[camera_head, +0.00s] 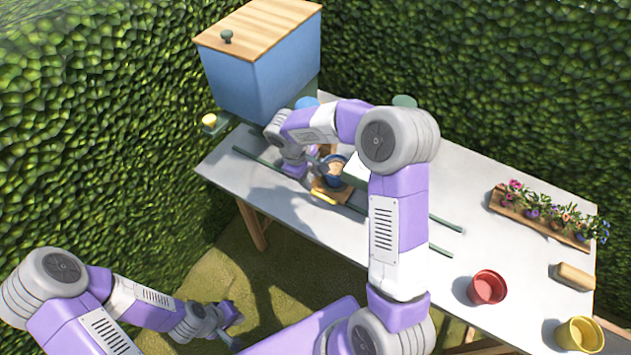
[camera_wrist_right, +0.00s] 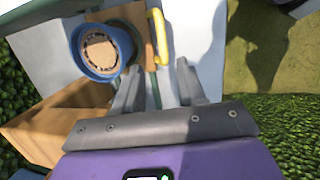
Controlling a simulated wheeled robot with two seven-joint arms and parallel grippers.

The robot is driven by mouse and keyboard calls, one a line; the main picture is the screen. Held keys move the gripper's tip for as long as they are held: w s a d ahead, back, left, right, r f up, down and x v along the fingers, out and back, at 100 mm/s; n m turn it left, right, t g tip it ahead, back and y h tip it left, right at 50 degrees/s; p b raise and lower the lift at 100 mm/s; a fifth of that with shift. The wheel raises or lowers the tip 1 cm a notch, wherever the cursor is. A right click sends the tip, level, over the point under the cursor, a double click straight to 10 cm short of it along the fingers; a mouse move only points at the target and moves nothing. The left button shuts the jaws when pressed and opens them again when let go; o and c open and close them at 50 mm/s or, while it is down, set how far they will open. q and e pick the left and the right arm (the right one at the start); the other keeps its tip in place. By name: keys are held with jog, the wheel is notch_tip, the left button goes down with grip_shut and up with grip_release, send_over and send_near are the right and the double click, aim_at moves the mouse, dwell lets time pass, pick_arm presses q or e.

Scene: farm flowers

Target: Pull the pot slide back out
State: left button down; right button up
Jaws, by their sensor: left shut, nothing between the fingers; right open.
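The pot slide is a small wooden board (camera_head: 343,194) with a yellow handle (camera_head: 322,197), lying between green rails on the table. A blue pot (camera_head: 335,180) with a tan, round top stands on it. In the right wrist view the board (camera_wrist_right: 135,14), blue pot (camera_wrist_right: 79,55) and upright yellow handle (camera_wrist_right: 160,38) show clearly. My right gripper (camera_wrist_right: 159,66) is open and empty, its fingers pointing toward the handle and apart from it. In the head view my right arm partly hides the slide. My left gripper (camera_head: 234,318) is shut and empty, low, off the table's front.
A blue box with a wooden lid (camera_head: 260,75) stands at the table's far left, a yellow button (camera_head: 209,120) beside it. Green rails (camera_head: 440,250) run along the table. A red pot (camera_head: 487,288), yellow pot (camera_head: 579,335) and flower planter (camera_head: 545,220) are at the right.

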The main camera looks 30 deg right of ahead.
aim_at(318, 194)
jog(key=f, duration=0.2)
jog(key=d+f+g+p, duration=0.1)
jog(key=f, duration=0.2)
jog(key=f+g+h+p, duration=0.1)
jog(key=f, duration=0.1)
jog(key=shift+s+d+f, duration=0.15)
jog(key=shift+d+f, duration=0.05)
pick_arm(q)
notch_tip(318, 194, up, 4)
jog(key=shift+f, duration=0.2)
pick_arm(e)
jog(key=shift+c, duration=0.3)
grip_shut()
